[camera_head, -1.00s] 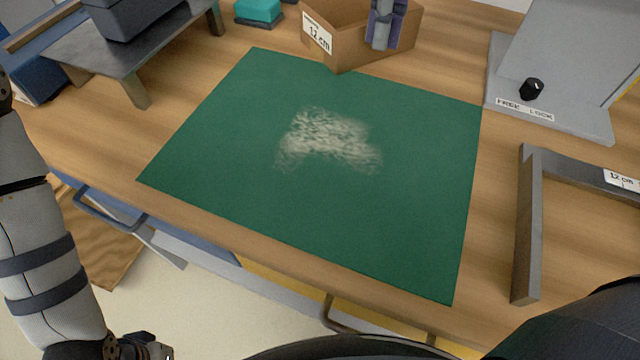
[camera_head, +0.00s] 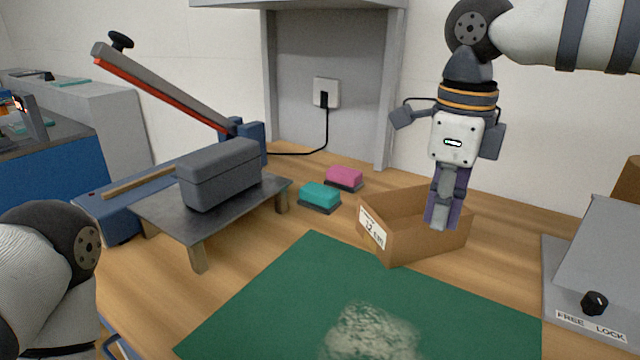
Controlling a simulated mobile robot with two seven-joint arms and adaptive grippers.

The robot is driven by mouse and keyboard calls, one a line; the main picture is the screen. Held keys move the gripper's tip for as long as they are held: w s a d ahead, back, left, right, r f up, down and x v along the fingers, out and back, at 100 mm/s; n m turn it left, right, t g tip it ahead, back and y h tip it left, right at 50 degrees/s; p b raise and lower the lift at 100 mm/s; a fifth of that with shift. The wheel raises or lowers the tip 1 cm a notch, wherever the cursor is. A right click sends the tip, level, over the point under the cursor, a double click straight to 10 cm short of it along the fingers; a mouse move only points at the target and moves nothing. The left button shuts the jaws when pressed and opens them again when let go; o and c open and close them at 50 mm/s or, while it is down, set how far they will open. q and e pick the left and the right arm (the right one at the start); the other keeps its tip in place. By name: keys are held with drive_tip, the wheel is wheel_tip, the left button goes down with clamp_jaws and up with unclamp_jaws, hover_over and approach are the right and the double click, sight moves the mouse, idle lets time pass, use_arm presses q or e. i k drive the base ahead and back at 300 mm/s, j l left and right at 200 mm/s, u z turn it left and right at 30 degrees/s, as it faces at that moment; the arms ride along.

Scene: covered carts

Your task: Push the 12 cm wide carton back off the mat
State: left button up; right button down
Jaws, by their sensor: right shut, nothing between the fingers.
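The carton (camera_head: 408,250) is an open brown box with a white "12 cm" label on its left front side. It stands at the back edge of the green mat (camera_head: 270,300). Its near corner is right at that edge; I cannot tell whether it still overlaps the mat. My right gripper (camera_head: 438,226) points down, shut and empty. Its fingertips cover part of the carton's near right wall and rim, seemingly in front of it; contact is not clear. My left arm shows at the lower left, but its gripper is out of view.
Teal (camera_head: 320,195) and pink (camera_head: 344,177) blocks sit behind and left of the carton. A grey box (camera_head: 222,175) stands on a low metal stand (camera_head: 160,212) at left. A grey "FREE LOCK" device (camera_head: 590,290) is at right. Wood is bare behind the carton.

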sight(391, 223)
drive_tip(key=k+j, duration=0.3)
drive_tip(key=k, duration=0.2)
drive_tip(key=k+j, duration=0.25)
drive_tip(key=k, duration=0.3)
drive_tip(key=k+j, duration=0.3)
drive_tip(key=k, duration=0.2)
